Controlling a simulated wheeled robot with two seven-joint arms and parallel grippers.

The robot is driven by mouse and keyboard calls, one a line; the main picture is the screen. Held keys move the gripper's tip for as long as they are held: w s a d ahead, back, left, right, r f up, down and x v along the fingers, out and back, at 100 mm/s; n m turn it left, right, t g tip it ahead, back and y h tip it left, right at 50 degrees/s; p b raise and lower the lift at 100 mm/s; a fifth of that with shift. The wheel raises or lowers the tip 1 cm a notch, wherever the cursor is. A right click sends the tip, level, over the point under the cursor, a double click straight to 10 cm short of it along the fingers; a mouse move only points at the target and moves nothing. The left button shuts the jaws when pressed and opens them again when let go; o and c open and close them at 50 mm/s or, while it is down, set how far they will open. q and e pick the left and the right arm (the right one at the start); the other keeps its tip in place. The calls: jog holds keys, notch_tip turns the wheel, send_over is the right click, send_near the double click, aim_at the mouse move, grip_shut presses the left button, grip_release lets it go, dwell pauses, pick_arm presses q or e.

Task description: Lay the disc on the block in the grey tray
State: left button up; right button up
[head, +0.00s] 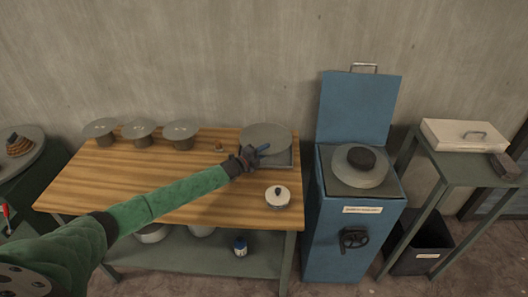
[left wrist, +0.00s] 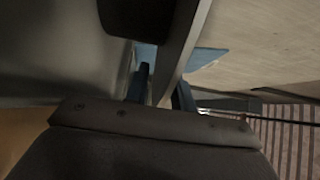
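A flat grey disc (head: 266,134) lies about level over the grey tray (head: 290,165) at the back right of the wooden table. It hides the block and most of the tray, so I cannot tell whether it touches the block. My left gripper (head: 259,150) reaches in from the left to the disc's front edge. In the left wrist view a thin grey edge (left wrist: 180,55), likely the disc's rim, runs between the two blue fingers (left wrist: 160,92). I cannot tell whether both fingers press on it. My right gripper is out of view.
Several grey items stand on the table: three round plates on stands (head: 143,128) at the back left and a white lidded pot (head: 278,196) in front of the tray. A blue cabinet (head: 352,235) with a raised lid stands right of the table. The front left tabletop is clear.

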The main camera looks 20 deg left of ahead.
pick_arm(q)
jog(key=shift+r, duration=0.15)
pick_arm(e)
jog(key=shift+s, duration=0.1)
